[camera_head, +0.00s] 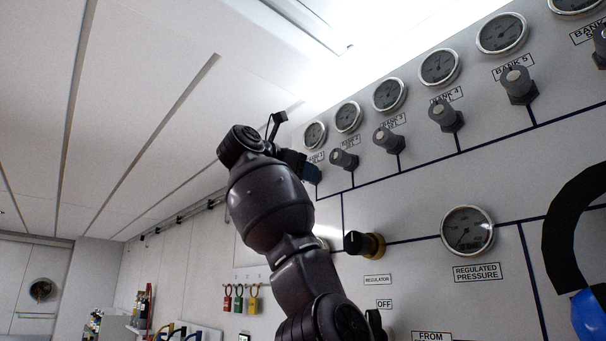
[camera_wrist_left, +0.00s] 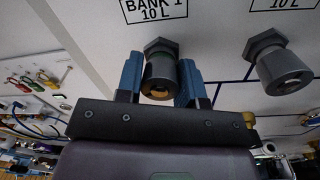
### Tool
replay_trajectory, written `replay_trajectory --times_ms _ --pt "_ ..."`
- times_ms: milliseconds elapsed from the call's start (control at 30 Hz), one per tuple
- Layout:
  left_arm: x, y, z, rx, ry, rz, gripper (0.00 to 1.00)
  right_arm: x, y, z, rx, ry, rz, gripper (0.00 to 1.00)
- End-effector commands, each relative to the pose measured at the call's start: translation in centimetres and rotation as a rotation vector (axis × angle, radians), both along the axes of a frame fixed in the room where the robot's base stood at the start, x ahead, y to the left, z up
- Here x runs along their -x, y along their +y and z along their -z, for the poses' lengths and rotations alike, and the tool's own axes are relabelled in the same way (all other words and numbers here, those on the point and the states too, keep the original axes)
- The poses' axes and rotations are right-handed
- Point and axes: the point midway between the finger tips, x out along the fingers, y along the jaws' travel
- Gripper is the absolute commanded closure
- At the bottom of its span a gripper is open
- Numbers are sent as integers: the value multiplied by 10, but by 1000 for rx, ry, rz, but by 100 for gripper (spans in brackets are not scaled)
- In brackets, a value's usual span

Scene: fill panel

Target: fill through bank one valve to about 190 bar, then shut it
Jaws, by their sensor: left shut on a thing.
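The bank one valve (camera_wrist_left: 160,72) is a grey knob with a brass-coloured end under the "BANK 1 10 L" label (camera_wrist_left: 155,8) in the left wrist view. My left gripper (camera_wrist_left: 160,82) has its blue fingers on either side of this knob and is shut on it. In the head view my left gripper (camera_head: 311,173) is at the far end of the upper valve row, and my wrist hides the valve. The bank one gauge (camera_head: 315,135) is just above; its reading is too small to tell. The regulated pressure gauge (camera_head: 467,230) is lower right, its needle pointing lower left. My right gripper is not in view.
The bank two valve (camera_wrist_left: 283,68) is close to the right of my gripper. More valves and gauges continue along the panel. A black and brass regulator knob (camera_head: 364,243) sits below. A black curved hose-like thing (camera_head: 570,225) is at the right.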

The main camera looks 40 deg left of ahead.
Motion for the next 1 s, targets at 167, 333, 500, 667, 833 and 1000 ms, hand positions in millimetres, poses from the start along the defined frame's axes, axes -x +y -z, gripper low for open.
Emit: replay_trajectory --times_ms 167,333,500,667,833,1000 --pt "0 0 1 -130 -11 -2 89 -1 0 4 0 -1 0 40" --pt "0 0 2 -286 -23 -1 89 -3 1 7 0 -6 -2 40" --pt "0 0 2 -450 -37 0 89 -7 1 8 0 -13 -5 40" --pt "0 0 2 -601 -49 -1 89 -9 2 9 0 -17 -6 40" --pt "0 0 2 -761 -63 -1 89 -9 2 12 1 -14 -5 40" --pt "0 0 2 -923 -76 0 89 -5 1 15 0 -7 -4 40"
